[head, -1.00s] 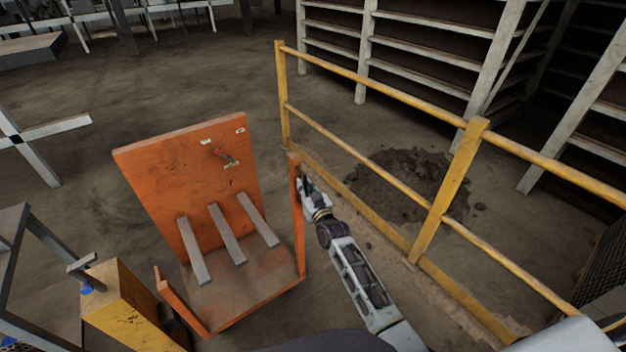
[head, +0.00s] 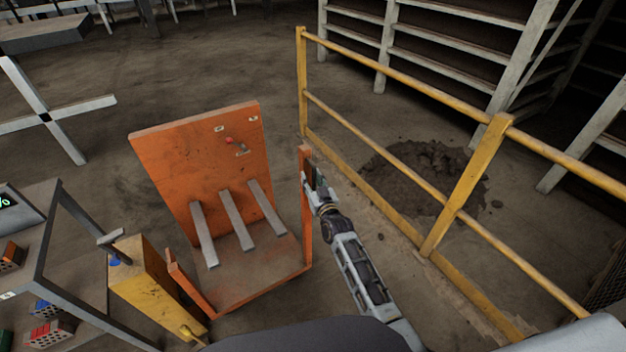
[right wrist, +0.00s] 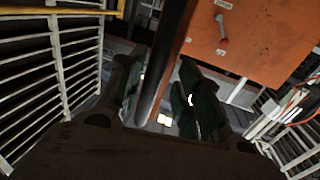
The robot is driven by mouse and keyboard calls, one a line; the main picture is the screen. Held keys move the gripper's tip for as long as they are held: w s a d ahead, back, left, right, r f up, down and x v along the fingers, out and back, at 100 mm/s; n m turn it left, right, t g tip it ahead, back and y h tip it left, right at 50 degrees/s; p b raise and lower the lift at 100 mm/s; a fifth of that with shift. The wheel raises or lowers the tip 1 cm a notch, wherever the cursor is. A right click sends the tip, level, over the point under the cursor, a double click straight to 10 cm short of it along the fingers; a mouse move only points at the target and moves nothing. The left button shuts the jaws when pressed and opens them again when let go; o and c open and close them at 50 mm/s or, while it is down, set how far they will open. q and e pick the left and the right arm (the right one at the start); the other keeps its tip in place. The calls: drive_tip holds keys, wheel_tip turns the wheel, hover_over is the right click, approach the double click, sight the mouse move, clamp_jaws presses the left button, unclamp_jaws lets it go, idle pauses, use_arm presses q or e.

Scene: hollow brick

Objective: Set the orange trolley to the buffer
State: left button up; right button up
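The orange trolley (head: 165,155) stands left of centre in the head view, with an upright back panel, grey bars over its base and a post (head: 306,225) at its right front. My right gripper (head: 313,181) is at the upper part of this post. In the right wrist view, the fingers (right wrist: 158,98) are apart with the dark post (right wrist: 170,60) between them, closer to the left finger. I see no clear grip on it. The orange panel (right wrist: 250,40) shows beyond. My left gripper is out of view. I cannot identify the buffer.
A yellow railing (head: 463,185) runs close to the right of the trolley, with a dirt heap (head: 425,175) behind it. A yellow block (head: 150,285) and a table frame (head: 85,225) with bricks stand close left. White shelving (head: 440,50) is behind. Open floor lies beyond the trolley.

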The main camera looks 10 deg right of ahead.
drive_tip(key=shift+d, duration=0.15)
drive_tip(key=shift+s, duration=0.1)
drive_tip(key=shift+s+d, duration=0.15)
drive_tip(key=shift+s, duration=0.55)
drive_tip(key=shift+s+d, duration=0.1)
drive_tip(key=shift+s, duration=0.55)
drive_tip(key=s+d, duration=0.1)
drive_tip(key=s, duration=0.8)
drive_tip(key=shift+f, duration=0.15)
